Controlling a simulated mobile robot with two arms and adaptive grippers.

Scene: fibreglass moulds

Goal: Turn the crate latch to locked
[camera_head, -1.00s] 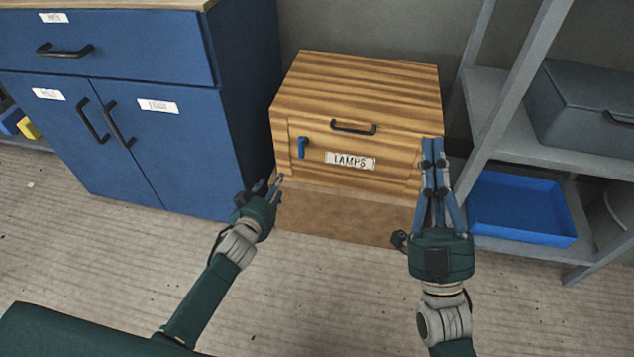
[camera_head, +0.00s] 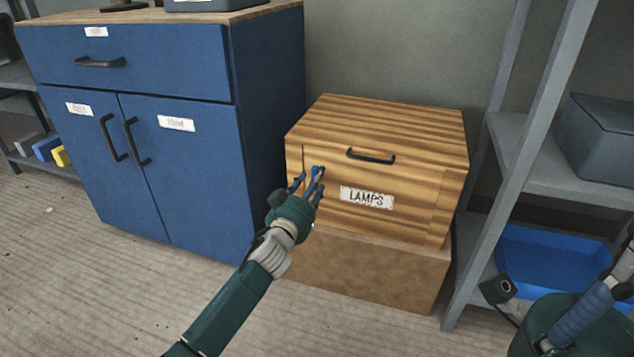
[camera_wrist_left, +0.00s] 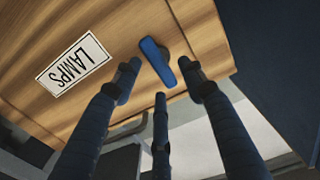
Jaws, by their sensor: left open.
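The wooden crate (camera_head: 400,215), labelled LAMPS, has a small blue latch (camera_head: 319,172) on the left of its front. In the left wrist view the blue latch (camera_wrist_left: 155,58) is an elongated lever, its lower end between my fingertips. My left gripper (camera_head: 308,184) is at the latch in the head view. Its fingers are open around the lever in the left wrist view (camera_wrist_left: 160,84), with visible gaps. I cannot tell whether a finger touches it. My right gripper (camera_head: 590,312) is partly cut off at the lower right, so its jaw state is unclear.
The crate stands on a brown block (camera_head: 375,268). A blue cabinet (camera_head: 200,195) is close on its left. A grey shelf (camera_head: 575,175) with a blue tray (camera_head: 545,258) is on its right. The floor in front (camera_head: 350,330) is clear.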

